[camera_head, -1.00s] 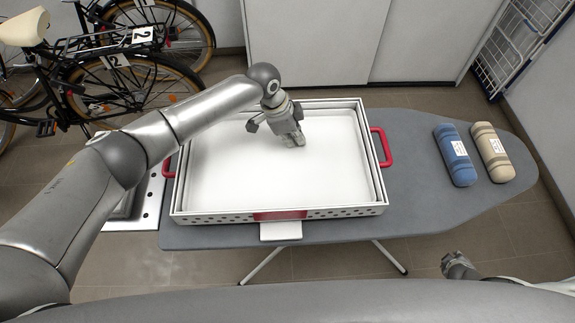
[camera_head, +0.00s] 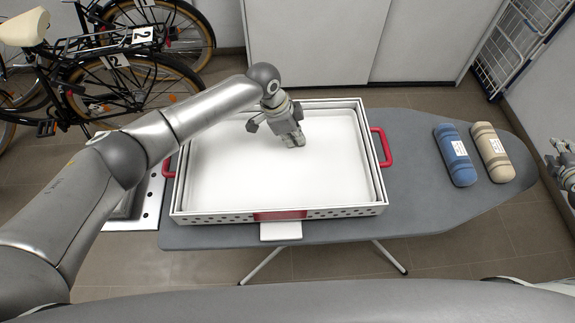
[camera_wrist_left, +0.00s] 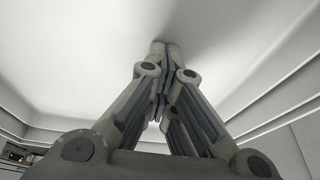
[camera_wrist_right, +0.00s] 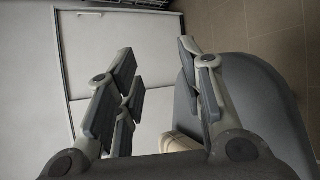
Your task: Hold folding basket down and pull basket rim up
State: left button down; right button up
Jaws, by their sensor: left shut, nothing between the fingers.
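The folding basket (camera_head: 228,212) is white with a perforated front wall. It lies low and collapsed on the grey ironing board, its rim (camera_head: 345,208) just above the floor of the basket. Red handles (camera_head: 386,147) stick out at its two short sides. My left gripper (camera_head: 297,140) is shut and empty, pointing down at the white basket floor (camera_wrist_left: 75,55) near its back middle. Its fingertips (camera_wrist_left: 165,48) look to be at the floor; firm contact is hard to tell. My right gripper (camera_head: 563,160) is at the right picture edge, its fingers (camera_wrist_right: 155,85) spread and empty, away from the basket.
A blue roll (camera_head: 455,155) and a beige roll (camera_head: 492,152) lie on the right part of the ironing board (camera_head: 415,205). Bicycles (camera_head: 115,75) stand at the back left. A wire rack (camera_head: 520,45) stands at the back right. White cabinet doors (camera_head: 310,45) are behind the board.

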jog(key=w+a+r+n+y, duration=0.45)
jog(key=w+a, duration=0.35)
jog(key=a, duration=0.2)
jog(key=w+a+n+y, duration=0.25)
jog(key=a+y, duration=0.25)
jog(key=a, duration=0.7)
jog(key=w+a+n+y, duration=0.2)
jog(key=a+n+y, duration=0.3)
jog(key=a, duration=0.7)
jog(key=n+y, duration=0.1)
jog(key=y, duration=0.5)
send_near(386, 148)
jog(key=x, duration=1)
jog(key=shift+d+f, duration=0.1)
jog(key=shift+f, duration=0.1)
jog(key=shift+c, duration=0.3)
jog(key=shift+r, duration=0.1)
grip_shut()
